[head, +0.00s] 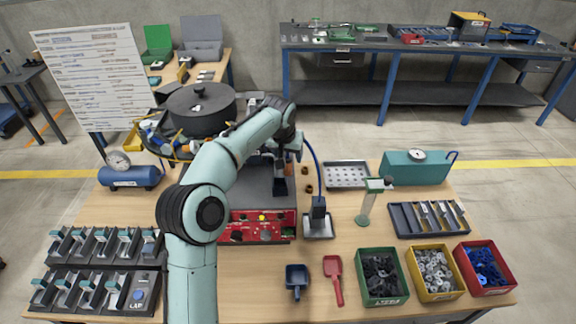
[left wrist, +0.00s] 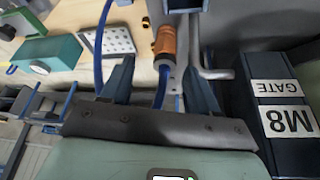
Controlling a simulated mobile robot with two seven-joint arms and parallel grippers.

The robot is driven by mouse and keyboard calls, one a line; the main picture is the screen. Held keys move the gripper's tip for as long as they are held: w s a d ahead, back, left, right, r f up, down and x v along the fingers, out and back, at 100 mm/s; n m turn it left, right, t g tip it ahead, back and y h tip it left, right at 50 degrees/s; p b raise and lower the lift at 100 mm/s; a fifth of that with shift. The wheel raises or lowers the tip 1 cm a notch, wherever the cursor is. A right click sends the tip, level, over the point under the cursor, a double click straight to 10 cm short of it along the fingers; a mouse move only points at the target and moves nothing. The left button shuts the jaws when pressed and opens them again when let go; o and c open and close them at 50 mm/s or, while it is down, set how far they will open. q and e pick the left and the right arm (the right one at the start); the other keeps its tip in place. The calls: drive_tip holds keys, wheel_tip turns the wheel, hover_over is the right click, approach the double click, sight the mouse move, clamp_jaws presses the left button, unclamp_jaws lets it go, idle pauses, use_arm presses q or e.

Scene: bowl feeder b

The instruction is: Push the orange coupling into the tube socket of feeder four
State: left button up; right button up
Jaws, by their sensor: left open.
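The orange coupling (left wrist: 165,45) shows in the left wrist view, upright beyond my open left gripper (left wrist: 160,78) and roughly in line with the gap between its dark blue fingers. A thin blue tube (left wrist: 161,88) shows below it. In the head view, the coupling (head: 290,167) is small and partly hidden by my left gripper (head: 287,178), beside the feeder. The feeder has a dark lidded bowl (head: 201,108) and a red control panel (head: 257,227). A dark blue block (left wrist: 185,4) is just above the coupling; I cannot tell whether it is the tube socket. My right gripper is out of view.
A dark box labelled M8 GATE (left wrist: 284,100) stands right of the fingers. Bins of parts (head: 380,300) line the front right.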

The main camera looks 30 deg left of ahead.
sight(287, 158)
use_arm(q)
drive_tip(key=x, duration=0.5)
drive_tip(key=shift+a+f, duration=0.1)
drive_tip(key=shift+a, duration=0.25)
drive_tip(key=c, duration=1.1)
drive_tip(key=shift+r, duration=0.2)
